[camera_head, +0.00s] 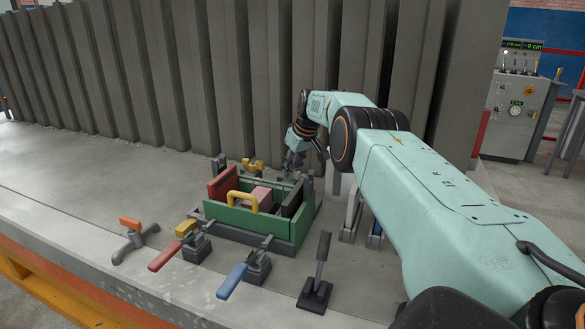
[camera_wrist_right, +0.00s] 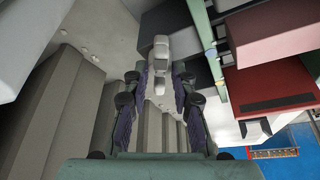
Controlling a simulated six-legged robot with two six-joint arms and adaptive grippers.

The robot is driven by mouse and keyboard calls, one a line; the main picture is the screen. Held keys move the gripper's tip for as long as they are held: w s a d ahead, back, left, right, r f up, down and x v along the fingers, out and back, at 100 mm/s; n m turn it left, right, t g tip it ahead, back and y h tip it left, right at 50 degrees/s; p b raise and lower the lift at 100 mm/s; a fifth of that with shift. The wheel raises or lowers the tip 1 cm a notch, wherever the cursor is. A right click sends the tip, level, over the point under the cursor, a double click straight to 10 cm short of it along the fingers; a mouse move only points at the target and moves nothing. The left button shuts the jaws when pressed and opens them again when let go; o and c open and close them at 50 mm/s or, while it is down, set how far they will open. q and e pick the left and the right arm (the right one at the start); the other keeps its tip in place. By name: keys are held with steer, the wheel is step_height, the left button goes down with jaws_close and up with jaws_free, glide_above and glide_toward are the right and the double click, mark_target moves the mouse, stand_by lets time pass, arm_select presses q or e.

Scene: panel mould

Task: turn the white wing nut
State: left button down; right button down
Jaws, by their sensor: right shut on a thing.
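The white wing nut (camera_wrist_right: 160,52) shows in the right wrist view between the two purple-padded fingers of my right gripper (camera_wrist_right: 162,82). The fingers are shut on it. In the head view my right gripper (camera_head: 293,160) reaches down behind the green mould box (camera_head: 245,221), near its back right corner. The wing nut cannot be made out there, hidden by the gripper and the box. My left gripper is in neither view.
A yellow wing nut (camera_head: 253,165) is at the box's back. Red-handled (camera_head: 165,256) and blue-handled (camera_head: 232,281) clamps, an orange-handled tool (camera_head: 132,238) and a dark upright tool (camera_head: 318,275) stand in front. A ribbed grey panel wall (camera_head: 190,75) rises behind. The table's left is clear.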

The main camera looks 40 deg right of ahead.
stand_by(0.4)
steer(key=c, duration=1.4)
jaws_free()
steer(key=shift+o, duration=0.2)
steer(key=shift+r, duration=0.15)
steer(key=v, duration=1.2)
